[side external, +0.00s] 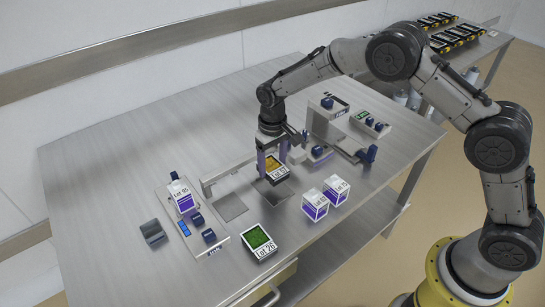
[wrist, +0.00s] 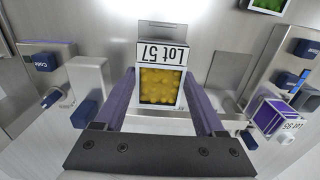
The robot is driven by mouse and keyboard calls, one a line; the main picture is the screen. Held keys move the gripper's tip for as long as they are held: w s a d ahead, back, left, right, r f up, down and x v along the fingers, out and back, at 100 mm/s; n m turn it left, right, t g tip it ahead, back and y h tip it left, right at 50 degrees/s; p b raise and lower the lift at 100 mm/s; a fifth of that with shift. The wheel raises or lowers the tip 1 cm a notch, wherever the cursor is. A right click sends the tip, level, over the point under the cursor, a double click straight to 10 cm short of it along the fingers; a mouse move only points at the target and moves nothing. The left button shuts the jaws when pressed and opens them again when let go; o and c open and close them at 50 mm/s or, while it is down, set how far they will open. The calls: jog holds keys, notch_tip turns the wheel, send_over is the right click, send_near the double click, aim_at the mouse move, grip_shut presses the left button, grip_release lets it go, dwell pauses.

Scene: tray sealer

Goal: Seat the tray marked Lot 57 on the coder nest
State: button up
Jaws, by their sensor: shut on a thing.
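The Lot 57 tray (side external: 277,168) has a white label side and yellow contents. It also shows in the wrist view (wrist: 158,88), with its label facing up the picture. My gripper (side external: 272,163) points down and is shut on this tray, with a purple finger on each side. The tray appears over or just above a dark plate (side external: 272,193); I cannot tell whether it touches. A unit with a blue knob (side external: 317,152) stands right of the gripper. A knob on the left of the wrist view (wrist: 45,61) has a label that seems to read Coder.
Two white-and-purple Lot cartons (side external: 315,205) (side external: 337,190) stand right of the tray. The green Lot 26 tray (side external: 259,243) lies in front. A Lot 95 carton (side external: 182,196) stands on the left unit (side external: 205,232). A low grey bracket (side external: 228,172) is close left of my gripper. The table's far left is clear.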

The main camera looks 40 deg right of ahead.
jog(key=shift+f, duration=2.7)
jog(key=shift+f, duration=0.2)
jog(key=o, duration=1.4)
jog(key=shift+r, duration=4)
